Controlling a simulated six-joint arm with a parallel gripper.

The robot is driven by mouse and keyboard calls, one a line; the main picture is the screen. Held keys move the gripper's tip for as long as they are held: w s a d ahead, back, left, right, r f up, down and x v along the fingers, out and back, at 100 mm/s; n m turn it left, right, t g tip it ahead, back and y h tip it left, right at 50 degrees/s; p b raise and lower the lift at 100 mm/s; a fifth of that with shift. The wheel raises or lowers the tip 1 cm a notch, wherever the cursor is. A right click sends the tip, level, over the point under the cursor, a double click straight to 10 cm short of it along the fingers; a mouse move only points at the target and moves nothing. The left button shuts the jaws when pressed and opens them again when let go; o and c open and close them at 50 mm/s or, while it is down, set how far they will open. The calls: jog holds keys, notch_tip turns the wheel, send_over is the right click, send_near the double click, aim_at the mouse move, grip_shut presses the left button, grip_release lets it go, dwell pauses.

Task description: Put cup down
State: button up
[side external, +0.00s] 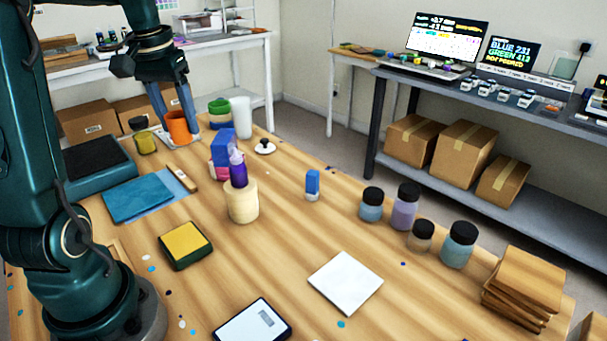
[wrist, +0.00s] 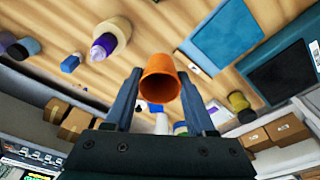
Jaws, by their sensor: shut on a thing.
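An orange cup (side external: 178,127) is between the fingers of my gripper (side external: 174,112) at the far left end of the wooden table. In the wrist view the cup (wrist: 160,80) shows its open mouth, and the gripper's two fingers (wrist: 159,100) stand on either side of it. My gripper is shut on the cup. In the side view the cup is over or on a pale flat thing (side external: 168,138); I cannot tell whether its base touches.
A jar with an olive body (side external: 146,143) stands left of the cup. A white cylinder (side external: 241,117) and a green-and-blue container (side external: 219,112) stand to its right. The table around the white square (side external: 345,283) has clear room.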

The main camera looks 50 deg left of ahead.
jog(key=s+f, duration=0.1)
jog(key=f, duration=0.3)
jog(key=s+a+f+n, duration=0.1)
jog(key=f, duration=0.3)
jog(key=s+f+n, duration=0.1)
jog(key=s+f, duration=0.1)
jog(key=f, duration=0.2)
jog(key=shift+a, duration=0.4)
jog(key=shift+w+f, duration=0.1)
jog(key=shift+f, duration=2)
jog(key=shift+f, duration=0.1)
jog(key=o, duration=1.3)
